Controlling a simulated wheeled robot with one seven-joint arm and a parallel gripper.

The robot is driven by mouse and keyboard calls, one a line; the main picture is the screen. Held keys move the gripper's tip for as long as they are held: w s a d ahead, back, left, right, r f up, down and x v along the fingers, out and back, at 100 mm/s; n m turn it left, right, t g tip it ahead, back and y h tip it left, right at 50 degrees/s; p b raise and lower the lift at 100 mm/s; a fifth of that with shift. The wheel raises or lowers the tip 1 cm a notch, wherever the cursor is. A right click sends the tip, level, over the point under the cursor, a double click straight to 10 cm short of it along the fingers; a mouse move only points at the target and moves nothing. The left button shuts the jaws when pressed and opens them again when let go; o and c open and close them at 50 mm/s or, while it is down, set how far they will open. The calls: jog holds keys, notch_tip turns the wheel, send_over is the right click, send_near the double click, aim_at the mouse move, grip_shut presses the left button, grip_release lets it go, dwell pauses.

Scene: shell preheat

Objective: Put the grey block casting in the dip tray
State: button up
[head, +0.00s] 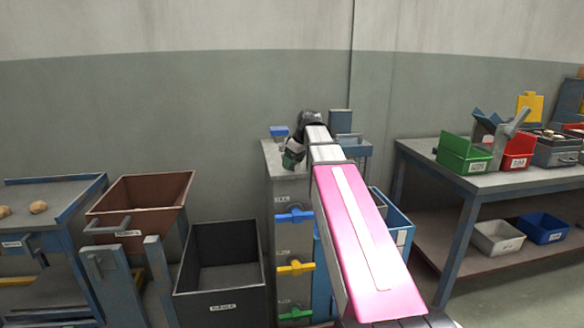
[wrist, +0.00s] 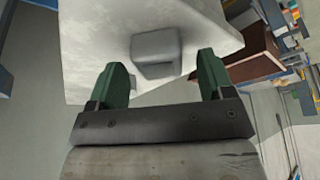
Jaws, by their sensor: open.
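The grey block casting (wrist: 156,48) lies on a pale grey top (wrist: 100,45) in the wrist view. My gripper (wrist: 163,68) is open there, with its two green fingers on either side of the block in the picture and a gap to each. I cannot tell the height between fingertips and top. In the head view my gripper (head: 291,159) is over the top of the grey cabinet (head: 272,152), and the block is not visible, probably hidden by my gripper. I cannot identify the dip tray for certain; the labels are too small to read.
A small blue item (head: 279,132) is at the cabinet top's back left. A blue-grey fixture (head: 345,140) stands right of my wrist. A brown bin (head: 140,205) and a dark open bin (head: 222,272) are left. A workbench (head: 500,178) with green (head: 462,155) and red (head: 519,150) bins is right.

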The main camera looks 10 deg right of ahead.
jog(key=shift+w+a+f, duration=0.1)
jog(key=shift+a+f, duration=0.05)
jog(key=shift+f, duration=0.25)
jog(key=c, duration=1.2)
jog(key=shift+o, duration=0.2)
jog(key=shift+r, duration=0.1)
